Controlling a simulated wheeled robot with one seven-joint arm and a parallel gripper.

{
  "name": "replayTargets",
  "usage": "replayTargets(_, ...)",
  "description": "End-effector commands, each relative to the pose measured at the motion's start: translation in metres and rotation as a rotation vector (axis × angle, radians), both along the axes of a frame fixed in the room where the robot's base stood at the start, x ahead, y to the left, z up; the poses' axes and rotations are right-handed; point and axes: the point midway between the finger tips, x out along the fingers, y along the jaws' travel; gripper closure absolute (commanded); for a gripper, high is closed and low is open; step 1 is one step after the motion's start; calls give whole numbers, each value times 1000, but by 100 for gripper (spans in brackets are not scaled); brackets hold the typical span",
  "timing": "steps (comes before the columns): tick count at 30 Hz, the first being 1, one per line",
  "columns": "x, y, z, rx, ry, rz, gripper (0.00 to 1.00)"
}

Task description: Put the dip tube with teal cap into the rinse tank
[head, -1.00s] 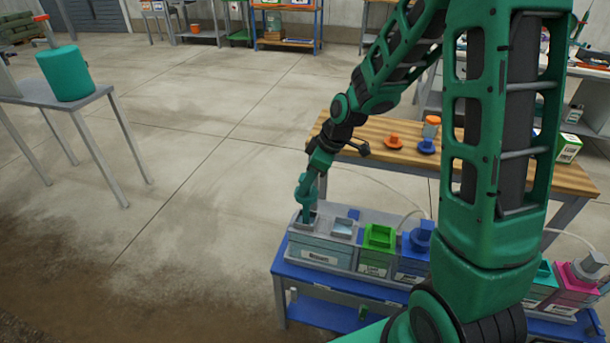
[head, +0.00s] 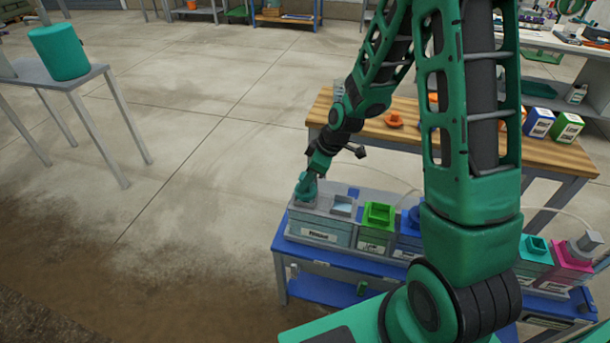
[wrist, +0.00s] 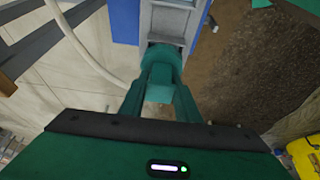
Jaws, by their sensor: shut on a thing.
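The rinse tank (head: 318,230) appears to be the grey, labelled tank at the left end of the row; its label is too small to read. My gripper (head: 306,190) is at the left opening on its top. In the wrist view, my gripper (wrist: 160,85) is shut on the teal cap (wrist: 162,56) of the dip tube. The cap sits right at the grey opening of the tank (wrist: 172,22). The tube below the cap is hidden, and I cannot tell whether the cap is fully seated.
A green-topped tank (head: 377,216) and a blue tank (head: 408,242) stand to the right on the blue skid (head: 300,248). A pink tank (head: 570,252) is farther right. A wooden bench (head: 375,138) stands behind.

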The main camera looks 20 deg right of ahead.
Motion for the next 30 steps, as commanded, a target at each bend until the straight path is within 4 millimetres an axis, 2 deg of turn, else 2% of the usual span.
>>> replayTargets(13, 0, 0, -5, 0, 0, 0, 100)
replayTargets(14, 0, 0, -5, 0, 0, 0, 66)
replayTargets(16, 0, 0, -5, 0, 0, 0, 49)
replayTargets(26, -1, 0, -4, 0, 0, 0, 49)
replayTargets(30, -2, -3, 6, -1, -3, -1, 49)
